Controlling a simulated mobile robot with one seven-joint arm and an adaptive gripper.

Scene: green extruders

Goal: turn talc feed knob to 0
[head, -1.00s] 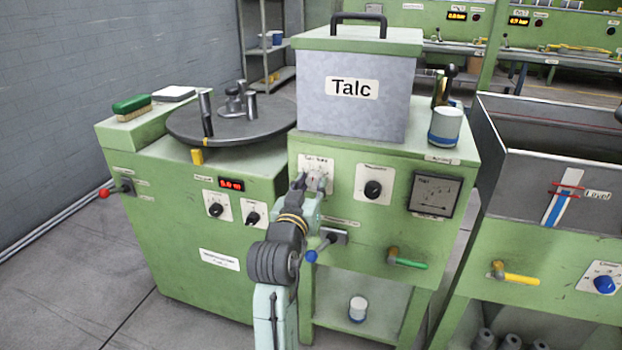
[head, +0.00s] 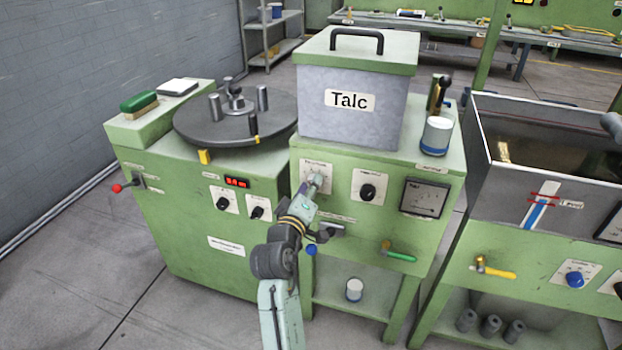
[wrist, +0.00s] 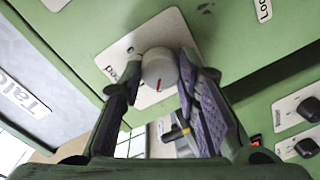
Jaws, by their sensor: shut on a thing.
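The talc feed knob (wrist: 160,68) is a round grey knob with a short red mark, on a white plate (wrist: 115,60) whose label is partly covered. My gripper (wrist: 163,75) has one finger on each side of this knob and is shut on it. In the head view my gripper (head: 316,183) is at the upper left plate (head: 326,170) on the green machine front, below the grey Talc hopper (head: 350,120). It hides most of the knob and the plate's scale there, so I cannot read the setting.
A black knob (head: 367,192) on a white plate and a dark gauge (head: 424,198) are to the right. A blue-tipped lever (head: 312,250) is close beside my arm. A green-handled valve (head: 400,256) is lower right. A round turntable (head: 230,118) stands left.

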